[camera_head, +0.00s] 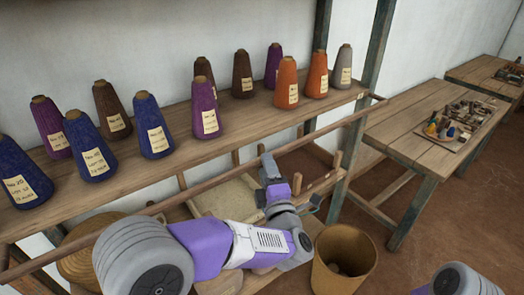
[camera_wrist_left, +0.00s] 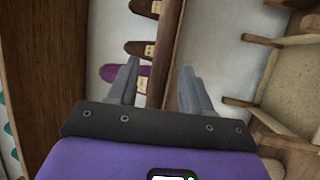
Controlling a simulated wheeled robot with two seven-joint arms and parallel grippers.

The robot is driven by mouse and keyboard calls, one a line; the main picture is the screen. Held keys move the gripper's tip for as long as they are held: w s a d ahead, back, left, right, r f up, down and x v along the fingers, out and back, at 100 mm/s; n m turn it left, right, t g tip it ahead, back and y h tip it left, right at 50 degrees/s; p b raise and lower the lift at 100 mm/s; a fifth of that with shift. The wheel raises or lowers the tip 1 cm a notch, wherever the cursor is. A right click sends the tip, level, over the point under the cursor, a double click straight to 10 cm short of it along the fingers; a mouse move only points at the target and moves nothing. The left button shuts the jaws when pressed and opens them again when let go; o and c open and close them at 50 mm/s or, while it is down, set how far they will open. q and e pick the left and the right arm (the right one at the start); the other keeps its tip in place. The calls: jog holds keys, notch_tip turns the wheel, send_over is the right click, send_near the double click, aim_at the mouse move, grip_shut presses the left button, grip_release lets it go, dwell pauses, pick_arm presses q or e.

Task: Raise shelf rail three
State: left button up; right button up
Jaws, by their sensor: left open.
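A long, thin brown wooden rail (camera_head: 335,123) runs along the front of the yarn shelf (camera_head: 240,125), from lower left to the right-hand post. I see no number on it. My left gripper (camera_head: 267,163) is just below the middle of this rail in the head view, its tips overlapping it in the picture. In the left wrist view a brown wooden bar (camera_wrist_left: 172,35) lies ahead, in line with the gap between the two open fingers (camera_wrist_left: 158,78). I cannot tell whether the fingers touch it. My right gripper is out of view.
Purple, blue, brown, orange and grey yarn cones (camera_head: 205,110) stand on the shelf behind the rail. Below are a pale tray (camera_head: 225,198) and a round basket (camera_head: 85,255). A bin (camera_head: 345,255) stands on the floor. A wooden table (camera_head: 405,125) is at right.

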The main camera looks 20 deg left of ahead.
pick_arm(q)
jog(key=x, duration=0.5)
jog(key=shift+w+a+r+p, duration=0.1)
jog(key=shift+w+a+p, duration=0.05)
jog(key=shift+w+p, duration=0.15)
grip_shut()
